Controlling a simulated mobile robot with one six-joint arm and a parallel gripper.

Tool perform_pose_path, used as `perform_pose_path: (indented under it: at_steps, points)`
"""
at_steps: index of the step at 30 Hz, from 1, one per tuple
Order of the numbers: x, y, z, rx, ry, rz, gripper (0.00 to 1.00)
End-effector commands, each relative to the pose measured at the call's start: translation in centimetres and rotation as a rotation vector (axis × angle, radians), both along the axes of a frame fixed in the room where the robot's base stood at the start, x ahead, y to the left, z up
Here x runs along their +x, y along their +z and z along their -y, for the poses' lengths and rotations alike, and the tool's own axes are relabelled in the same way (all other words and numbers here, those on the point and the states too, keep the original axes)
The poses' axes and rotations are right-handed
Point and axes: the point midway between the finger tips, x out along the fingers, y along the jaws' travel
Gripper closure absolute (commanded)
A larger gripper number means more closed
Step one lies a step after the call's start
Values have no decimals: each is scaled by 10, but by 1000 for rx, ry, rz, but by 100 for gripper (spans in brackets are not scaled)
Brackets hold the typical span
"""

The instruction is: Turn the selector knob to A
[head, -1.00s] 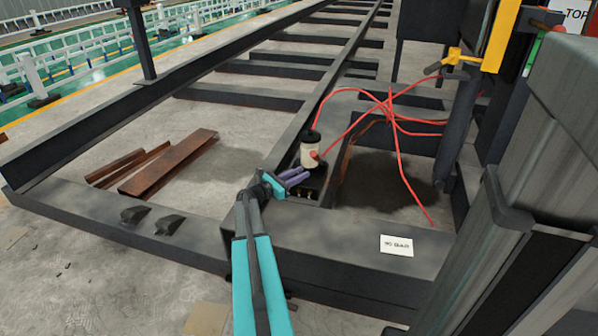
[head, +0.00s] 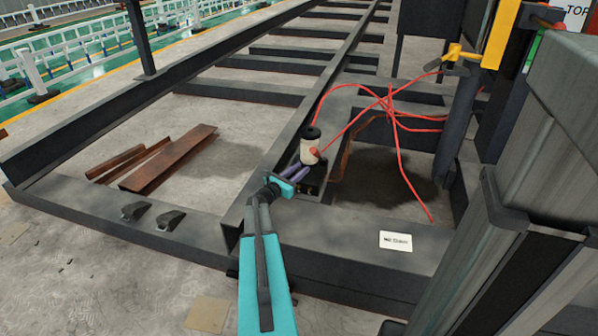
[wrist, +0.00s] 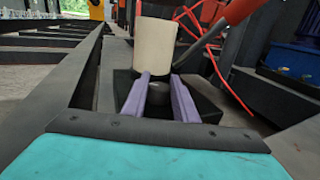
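My gripper (head: 297,169) has two purple fingers, pointing at a black box (head: 313,189) on the dark steel frame. In the wrist view the fingers (wrist: 160,78) are apart, over the black box (wrist: 203,98). A dark rounded part (wrist: 157,86), perhaps the selector knob, shows between them; I cannot tell if they touch it. No letter marks are readable.
Red hoses (head: 388,118) run from the cylinder to the right. A white label card (head: 396,241) lies on the frame at the right. A dark column stands at the right, with a yellow part (head: 499,38). Rusty steel pieces (head: 168,158) lie on the floor at left.

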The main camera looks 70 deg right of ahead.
Motion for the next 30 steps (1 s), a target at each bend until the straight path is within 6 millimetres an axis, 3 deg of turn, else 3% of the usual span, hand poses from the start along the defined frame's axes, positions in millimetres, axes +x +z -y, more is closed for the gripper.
perform_pose_path:
  at_steps: [17, 30]
  points:
    - [4, 1, -10, 0, 1, -1, 67]
    - [23, 2, -71, 2, 3, 0, 67]
